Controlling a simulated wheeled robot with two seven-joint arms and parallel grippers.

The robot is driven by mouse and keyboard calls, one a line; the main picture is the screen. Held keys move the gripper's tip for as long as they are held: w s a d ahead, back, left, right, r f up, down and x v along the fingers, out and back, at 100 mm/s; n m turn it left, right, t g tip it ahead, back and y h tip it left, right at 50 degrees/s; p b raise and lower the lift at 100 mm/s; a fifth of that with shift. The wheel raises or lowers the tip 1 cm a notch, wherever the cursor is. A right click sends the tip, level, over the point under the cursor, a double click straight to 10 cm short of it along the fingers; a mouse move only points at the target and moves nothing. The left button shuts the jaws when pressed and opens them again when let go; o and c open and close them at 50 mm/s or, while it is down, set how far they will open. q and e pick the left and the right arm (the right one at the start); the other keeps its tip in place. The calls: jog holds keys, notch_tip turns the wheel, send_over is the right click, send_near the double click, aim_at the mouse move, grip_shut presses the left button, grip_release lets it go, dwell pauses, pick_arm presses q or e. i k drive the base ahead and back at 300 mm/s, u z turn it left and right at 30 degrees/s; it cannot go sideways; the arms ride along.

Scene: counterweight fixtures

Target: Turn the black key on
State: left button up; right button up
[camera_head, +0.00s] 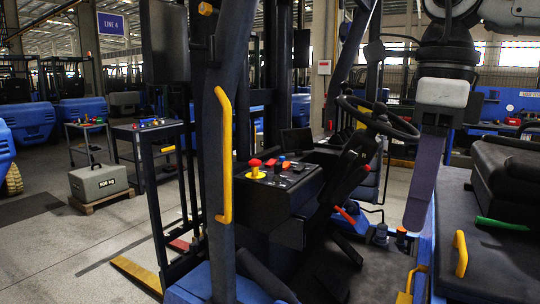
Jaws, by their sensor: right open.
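The dark control panel (268,196) of the forklift is near the middle of the view. It carries a red mushroom button on a yellow base (256,171), with small red and blue controls behind and to its right. A small dark part (298,168) on the panel's right side may be the black key; it is too small to tell, and so is its turn position. My right gripper (417,218) hangs down from the upper right, to the right of the panel and well apart from it. It is open and seen nearly edge-on, with nothing visible in it. My left gripper is not in view.
The steering wheel (378,117) and its column stand between the panel and my right gripper. A dark pillar with a yellow handle (225,155) rises at the panel's left. A black seat (505,180) is at the right.

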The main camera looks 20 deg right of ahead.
aim_at(278, 166)
jog(key=i, duration=1.65)
